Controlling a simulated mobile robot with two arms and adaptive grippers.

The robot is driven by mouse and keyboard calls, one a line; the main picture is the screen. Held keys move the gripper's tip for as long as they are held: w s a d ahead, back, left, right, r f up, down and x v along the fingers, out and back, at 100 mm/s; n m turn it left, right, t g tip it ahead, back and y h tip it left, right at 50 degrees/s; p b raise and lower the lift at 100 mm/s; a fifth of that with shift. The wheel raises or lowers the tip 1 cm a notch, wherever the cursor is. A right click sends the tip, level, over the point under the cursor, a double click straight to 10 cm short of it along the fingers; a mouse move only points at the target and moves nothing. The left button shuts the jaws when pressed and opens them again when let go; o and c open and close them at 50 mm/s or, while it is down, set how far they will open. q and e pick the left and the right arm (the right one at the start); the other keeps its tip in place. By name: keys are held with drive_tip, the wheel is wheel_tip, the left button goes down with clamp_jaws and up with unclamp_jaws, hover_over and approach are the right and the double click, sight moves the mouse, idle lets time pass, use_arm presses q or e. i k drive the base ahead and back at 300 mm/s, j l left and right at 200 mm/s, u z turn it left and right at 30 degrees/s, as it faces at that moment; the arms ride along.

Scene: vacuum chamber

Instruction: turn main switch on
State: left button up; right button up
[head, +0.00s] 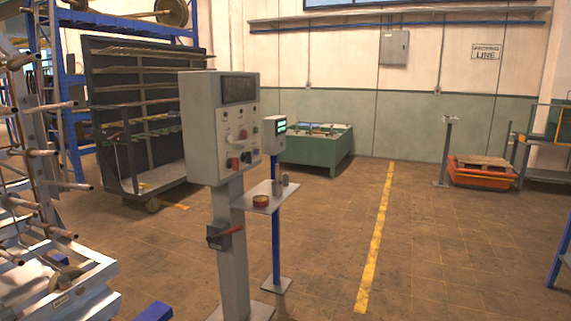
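A grey control box (219,128) stands on a post (231,270) in the middle of the head view. Its front has a dark display (238,90), several small knobs and buttons, and a red knob (232,163) low on the left. I cannot tell which of these is the main switch from any label. Neither of my grippers is in view.
A small shelf (262,203) with a red round tin (260,201) juts right from the post. A blue post (276,240) with a small lit display box stands behind. Racks fill the left side. The floor (440,240) on the right is clear, with a yellow line (377,235).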

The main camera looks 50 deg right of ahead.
sight(234, 163)
drive_tip(key=z, duration=1.35)
drive_tip(key=i+l, duration=0.25)
drive_tip(key=l+u, duration=0.05)
drive_tip(key=l, duration=0.05)
